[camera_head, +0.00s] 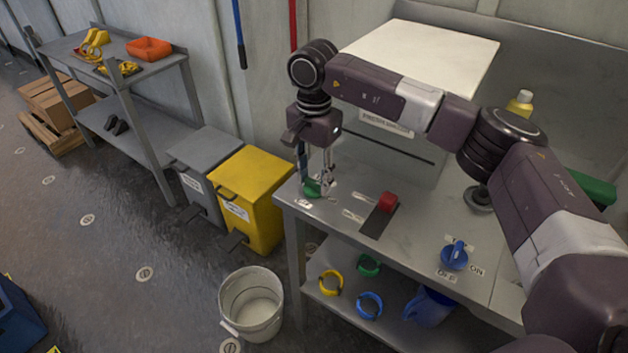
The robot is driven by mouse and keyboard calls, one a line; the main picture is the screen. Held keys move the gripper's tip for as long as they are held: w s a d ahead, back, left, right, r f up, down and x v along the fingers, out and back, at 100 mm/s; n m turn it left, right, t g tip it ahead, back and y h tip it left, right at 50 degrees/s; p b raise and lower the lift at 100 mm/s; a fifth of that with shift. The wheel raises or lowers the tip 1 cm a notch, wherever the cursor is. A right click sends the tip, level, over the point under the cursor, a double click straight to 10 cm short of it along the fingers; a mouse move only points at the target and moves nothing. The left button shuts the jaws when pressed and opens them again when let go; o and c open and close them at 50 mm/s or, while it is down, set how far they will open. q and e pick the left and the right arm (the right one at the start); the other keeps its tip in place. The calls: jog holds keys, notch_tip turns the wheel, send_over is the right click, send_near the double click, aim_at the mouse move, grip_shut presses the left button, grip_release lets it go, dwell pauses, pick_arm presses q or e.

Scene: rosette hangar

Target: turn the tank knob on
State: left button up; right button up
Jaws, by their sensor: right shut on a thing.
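My right gripper (317,177) reaches down over the left end of the grey workbench (340,215). It is shut on a green knob (312,189), which its fingers partly hide. A small label lies beside the green knob, too small to read. A blue knob (455,256) stands at the bench's front edge, apart from the gripper, with ON and OFF labels by it. I cannot tell from the labels which knob is the tank's. My left gripper is not in view.
A red handle (388,202) on a dark plate sits between the knobs. A large white-topped box (420,55) stands behind. Coloured rings and a blue jug (430,306) are on the lower shelf. A white bucket (251,303) and yellow bin (251,200) stand left.

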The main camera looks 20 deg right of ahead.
aim_at(314, 181)
jog(key=shift+w+r+n, duration=0.1)
jog(key=shift+r+n, duration=0.05)
jog(key=shift+n, duration=0.25)
jog(key=o, duration=1.2)
jog(key=shift+c, duration=0.2)
notch_tip(314, 181, up, 12)
